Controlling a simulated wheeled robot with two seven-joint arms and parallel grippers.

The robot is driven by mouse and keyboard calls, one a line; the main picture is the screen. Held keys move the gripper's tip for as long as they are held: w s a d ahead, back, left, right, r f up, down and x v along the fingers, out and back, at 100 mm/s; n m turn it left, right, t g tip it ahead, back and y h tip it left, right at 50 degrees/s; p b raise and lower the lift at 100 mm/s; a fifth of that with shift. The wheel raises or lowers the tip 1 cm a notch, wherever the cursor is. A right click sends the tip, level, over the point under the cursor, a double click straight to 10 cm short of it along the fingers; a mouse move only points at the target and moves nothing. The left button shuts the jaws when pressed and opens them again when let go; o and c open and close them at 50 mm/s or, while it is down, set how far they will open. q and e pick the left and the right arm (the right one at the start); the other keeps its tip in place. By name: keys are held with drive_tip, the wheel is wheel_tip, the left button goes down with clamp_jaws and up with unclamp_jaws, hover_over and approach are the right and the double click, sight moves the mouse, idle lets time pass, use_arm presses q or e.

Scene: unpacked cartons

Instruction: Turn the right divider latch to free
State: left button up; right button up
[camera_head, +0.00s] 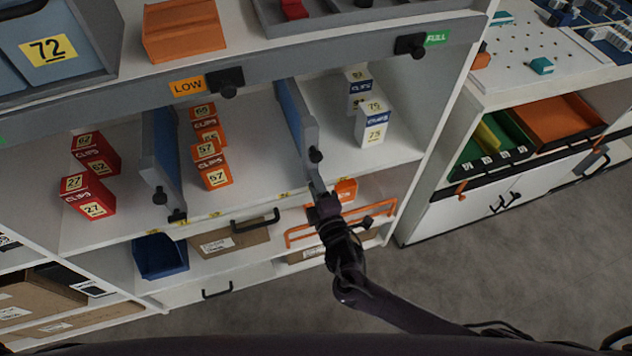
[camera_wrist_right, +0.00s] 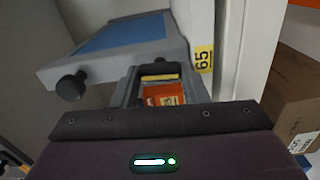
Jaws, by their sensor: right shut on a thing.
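The right divider (camera_head: 297,120) is a blue panel in a grey frame standing across the shelf, with a dark round knob (camera_head: 315,155) on its front edge. In the right wrist view the divider (camera_wrist_right: 120,45) and its knob (camera_wrist_right: 70,85) are at upper left. My right gripper (camera_head: 317,187) is at the foot of this divider's front edge, below the knob. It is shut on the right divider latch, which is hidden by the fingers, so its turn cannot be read. The left divider (camera_head: 160,155) has its dark latch (camera_head: 177,216) in plain view. My left gripper is not in view.
Red clips cartons (camera_head: 88,195) and orange ones (camera_head: 211,165) stand left of the right divider; white cartons (camera_head: 374,122) stand right of it. A grey rail (camera_head: 300,60) runs above. Below are a blue bin (camera_head: 160,257) and an orange rack (camera_head: 300,237).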

drive_tip(key=shift+n, duration=0.6)
drive_tip(key=o, duration=1)
drive_tip(key=shift+s+f, duration=0.1)
drive_tip(key=shift+f, duration=0.1)
